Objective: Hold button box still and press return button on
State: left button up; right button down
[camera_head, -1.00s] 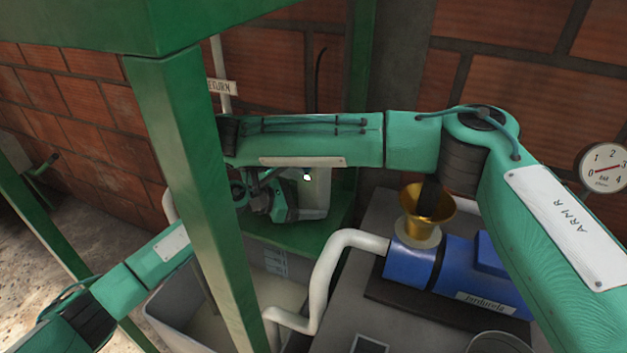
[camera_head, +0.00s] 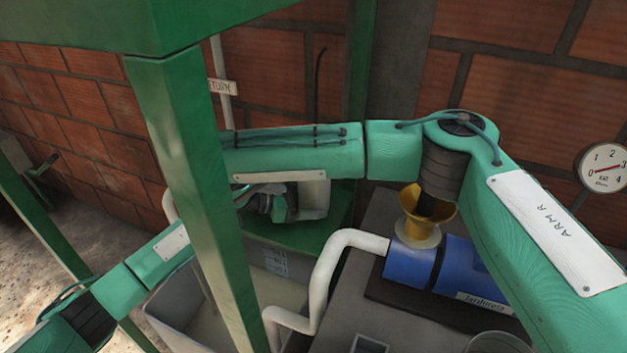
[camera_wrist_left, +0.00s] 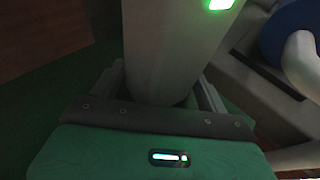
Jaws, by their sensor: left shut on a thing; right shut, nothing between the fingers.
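The pale grey button box (camera_head: 314,198) stands on a green ledge behind the green post, its top hidden by my right arm. My left gripper (camera_head: 277,206) reaches past the post to the box's left side. In the left wrist view, the left gripper (camera_wrist_left: 160,95) is shut on the box's grey body (camera_wrist_left: 172,45), one finger on each side. A green-lit spot (camera_wrist_left: 220,4) shows at the top edge of that view. My right arm crosses above the box and its far end passes behind the post, so the right gripper is hidden. I cannot make out the return button.
A thick green post (camera_head: 200,190) stands in front of the work area. A blue motor (camera_head: 409,266) with a brass funnel (camera_head: 425,222) and a white pipe (camera_head: 322,275) stand at front right. A grey bin (camera_head: 180,322) is below.

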dwell(0.3)
pick_arm(q)
jog(key=o, duration=0.8)
